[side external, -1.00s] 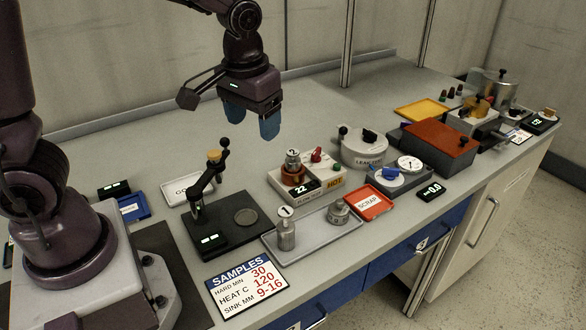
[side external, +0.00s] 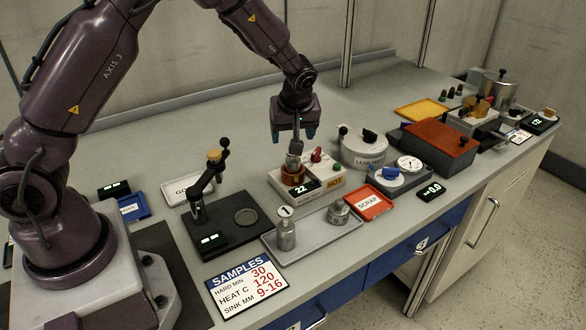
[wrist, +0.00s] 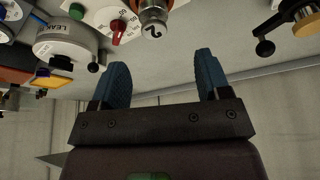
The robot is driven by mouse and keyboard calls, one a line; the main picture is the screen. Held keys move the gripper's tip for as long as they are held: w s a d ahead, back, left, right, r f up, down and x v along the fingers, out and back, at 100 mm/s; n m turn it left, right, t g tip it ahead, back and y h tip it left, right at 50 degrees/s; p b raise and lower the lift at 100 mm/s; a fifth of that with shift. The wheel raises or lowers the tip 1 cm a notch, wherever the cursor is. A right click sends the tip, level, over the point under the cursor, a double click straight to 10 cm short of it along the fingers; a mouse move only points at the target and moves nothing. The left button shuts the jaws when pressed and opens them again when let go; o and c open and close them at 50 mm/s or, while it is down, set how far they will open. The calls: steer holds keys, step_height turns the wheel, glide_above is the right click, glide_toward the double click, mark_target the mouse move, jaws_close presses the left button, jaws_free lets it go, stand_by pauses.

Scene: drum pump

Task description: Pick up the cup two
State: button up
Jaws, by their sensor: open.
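Cup two (side external: 294,164) is a small metal cup standing upright in the copper-coloured ring (side external: 293,177) of the heater block. Its top label is partly hidden by my gripper in the side view; the wrist view shows the cup (wrist: 153,14) with a white "2" label, at the top edge. My gripper (side external: 293,136) is directly above or just behind the cup, pointing down. In the wrist view my gripper (wrist: 160,68) has its blue fingers apart with nothing between them, and the cup lies beyond the fingertips.
The heater's red knob (side external: 316,155) is close to the right of the cup. Cup one (side external: 286,236) and another metal cup (side external: 338,212) stand on the grey tray (side external: 313,236) in front. The black lever press (side external: 212,190) is left, the leak tester (side external: 362,152) right.

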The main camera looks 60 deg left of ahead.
mark_target(293, 168)
steer(key=x, duration=0.7)
steer(key=shift+w+f, duration=0.3)
steer(key=c, duration=1.1)
